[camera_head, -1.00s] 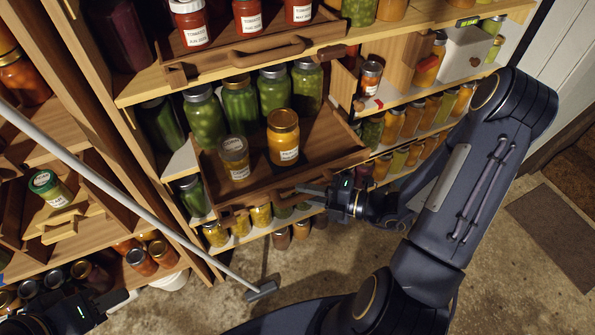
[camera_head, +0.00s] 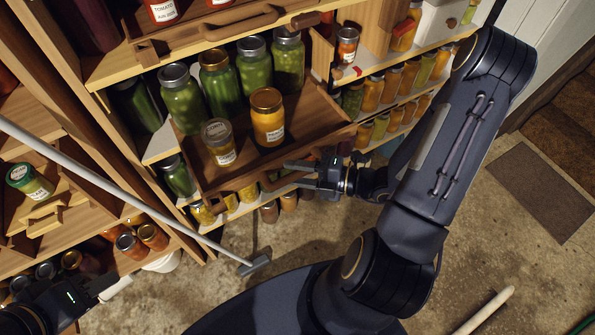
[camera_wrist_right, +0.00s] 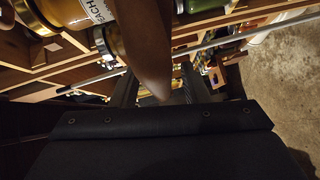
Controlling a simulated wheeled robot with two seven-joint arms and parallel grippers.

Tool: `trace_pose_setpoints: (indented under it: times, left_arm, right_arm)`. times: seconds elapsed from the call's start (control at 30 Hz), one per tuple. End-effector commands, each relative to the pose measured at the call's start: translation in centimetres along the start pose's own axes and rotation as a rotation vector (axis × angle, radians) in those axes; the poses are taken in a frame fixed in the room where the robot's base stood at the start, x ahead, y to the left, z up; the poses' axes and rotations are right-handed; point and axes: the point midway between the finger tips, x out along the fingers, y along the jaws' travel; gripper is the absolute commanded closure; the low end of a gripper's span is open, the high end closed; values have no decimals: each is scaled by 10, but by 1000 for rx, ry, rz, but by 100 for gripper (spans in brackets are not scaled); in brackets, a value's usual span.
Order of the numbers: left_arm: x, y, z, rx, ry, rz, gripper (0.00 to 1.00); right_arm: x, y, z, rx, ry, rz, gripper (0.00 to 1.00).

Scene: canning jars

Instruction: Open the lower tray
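The lower tray (camera_head: 313,113) is a brown wooden drawer, pulled part way out of the shelf, with a curved wooden handle (camera_head: 273,185) on its front. It carries a gold-lidded orange jar (camera_head: 267,120) and a smaller jar (camera_head: 218,143). My right gripper (camera_head: 292,173) is at the handle, its fingers apart. In the right wrist view, brown wood (camera_wrist_right: 148,55) reaches down between the spread fingers; contact is unclear. My left gripper (camera_head: 112,288) is at the lower left, away from the tray; its finger gap is unclear.
An upper tray (camera_head: 215,30) with tomato jars is above. Green jars (camera_head: 220,85) stand behind the orange jar. A grey pole (camera_head: 130,185) crosses the left side, its foot (camera_head: 256,263) on the floor. Lower shelves hold several jars. Floor at the right is mostly clear.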

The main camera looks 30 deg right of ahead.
Motion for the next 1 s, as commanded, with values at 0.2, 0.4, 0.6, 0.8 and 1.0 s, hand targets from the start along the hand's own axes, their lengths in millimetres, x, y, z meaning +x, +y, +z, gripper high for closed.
trace_pose_setpoints:
  times: [0.2,0.4,0.6,0.8,1.0]
  left_arm:
    - [0,0,0,0,0,0,64]
    - [0,0,0,0,0,0,64]
    - [0,0,0,0,0,0,64]
    - [0,0,0,0,0,0,64]
    - [0,0,0,0,0,0,64]
  right_arm:
    - [-4,0,1,-2,-2,0,59]
    - [-35,0,2,-2,-7,-3,59]
    - [-66,0,1,-1,-5,-1,59]
    - [-78,0,0,-1,-1,0,59]
    - [-78,0,0,0,0,0,59]
